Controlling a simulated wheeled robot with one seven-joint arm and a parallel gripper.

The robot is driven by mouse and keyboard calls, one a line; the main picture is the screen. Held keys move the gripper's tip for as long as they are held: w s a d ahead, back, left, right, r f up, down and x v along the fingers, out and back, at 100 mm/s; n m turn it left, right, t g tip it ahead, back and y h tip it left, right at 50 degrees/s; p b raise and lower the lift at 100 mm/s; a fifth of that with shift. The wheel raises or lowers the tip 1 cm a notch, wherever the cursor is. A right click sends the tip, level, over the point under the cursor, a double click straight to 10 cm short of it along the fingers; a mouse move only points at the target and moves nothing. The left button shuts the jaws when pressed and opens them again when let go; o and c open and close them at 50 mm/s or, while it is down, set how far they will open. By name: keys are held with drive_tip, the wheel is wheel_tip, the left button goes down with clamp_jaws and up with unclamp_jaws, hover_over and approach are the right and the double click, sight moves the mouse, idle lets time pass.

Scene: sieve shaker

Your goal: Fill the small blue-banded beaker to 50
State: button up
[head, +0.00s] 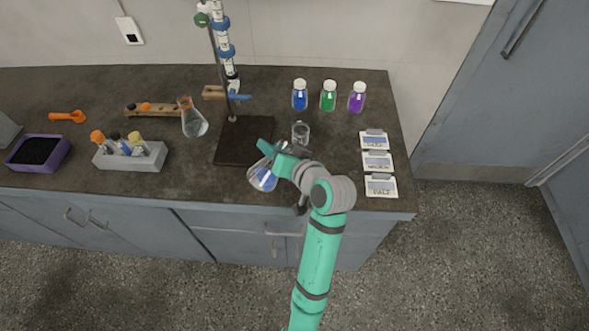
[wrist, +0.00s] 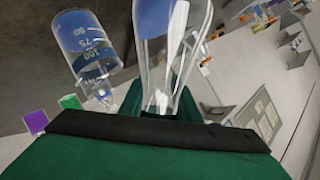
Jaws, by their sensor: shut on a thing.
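My gripper (head: 278,152) is shut on a clear glass flask (head: 263,178) with blue liquid in it, near the counter's front edge. The flask leans in the head view, its neck towards the upper right. In the wrist view the flask (wrist: 165,60) sits between the fingers. A small clear beaker (head: 300,132) stands on the counter behind and slightly right of my gripper, apart from the flask. In the wrist view the beaker (wrist: 88,45) shows printed marks, 50, 75 and 100, and blue on its side. I cannot tell its liquid level.
A burette stand (head: 243,152) stands left of the beaker. Blue (head: 300,95), green (head: 328,96) and purple (head: 357,97) bottles stand behind it. Another flask (head: 192,120), a grey tube rack (head: 130,157) and a purple tray (head: 38,151) are left.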

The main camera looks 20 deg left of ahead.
drive_tip(key=s+a+n+t+h+b, duration=0.1)
drive_tip(key=s+a+f+n+h+b, duration=0.1)
drive_tip(key=n, duration=0.1)
drive_tip(key=a+n+t+b, duration=0.1)
drive_tip(key=shift+s+f+n+t+h, duration=0.3)
drive_tip(key=shift+s+n+h, duration=0.1)
drive_tip(key=shift+w, duration=0.1)
